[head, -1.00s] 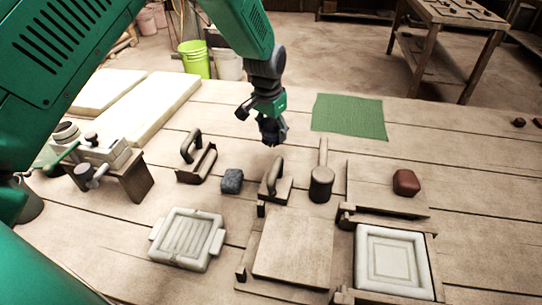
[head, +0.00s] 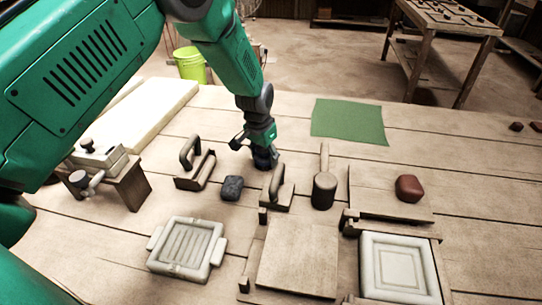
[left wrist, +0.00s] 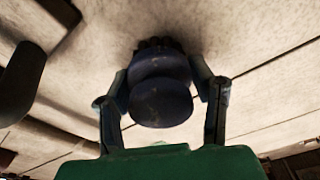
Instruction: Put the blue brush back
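The blue brush (left wrist: 161,98) is a rounded dark blue body with dark bristles at its far end in the left wrist view. My left gripper (left wrist: 161,88) has a finger against each side of it. In the head view the left gripper (head: 263,148) points down at the wooden table, with the dark blue brush (head: 265,160) at its tips, low behind a handled wooden block. Whether the bristles touch the table I cannot tell. My right gripper is not in view.
Close by stand a dark grey-blue lump (head: 232,188), a handled wooden block (head: 278,188), a second handled tool (head: 195,168) and a mallet (head: 324,188). A green cloth (head: 348,121) lies behind to the right. Pale moulds (head: 187,246) are in front.

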